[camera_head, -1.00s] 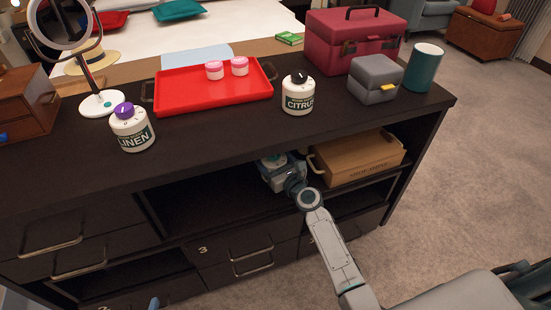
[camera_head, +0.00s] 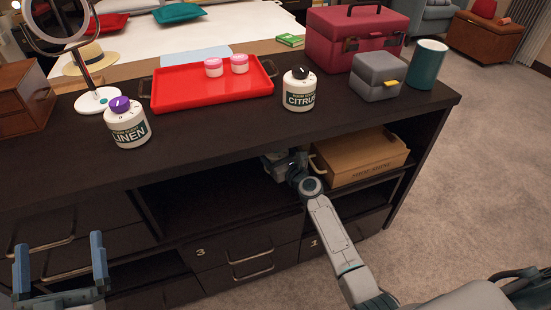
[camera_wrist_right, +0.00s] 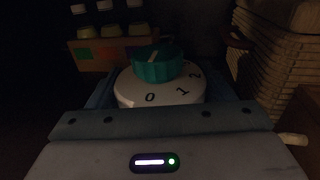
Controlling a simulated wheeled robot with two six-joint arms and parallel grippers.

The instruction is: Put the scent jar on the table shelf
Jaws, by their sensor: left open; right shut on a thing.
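A scent jar with a white dial top and teal knob (camera_wrist_right: 158,66) sits upright between the fingers of my right gripper (camera_head: 284,166). The gripper is shut on it inside the shelf (camera_head: 200,203) under the dark tabletop. In the head view the gripper and shadow mostly hide the jar; I cannot tell whether its base touches the shelf. Two other scent jars stand on the tabletop: LINEN with a purple knob (camera_head: 128,128) and CITRUS with a black knob (camera_head: 299,92). My left gripper (camera_head: 60,264) is open and empty, in front of the drawers at lower left.
A wooden crate (camera_head: 360,158) stands on the shelf right of my right gripper. A carton with bottles (camera_wrist_right: 98,53) is behind the held jar, and a wicker basket (camera_wrist_right: 275,70) is at right. A red tray (camera_head: 205,92) is on the tabletop.

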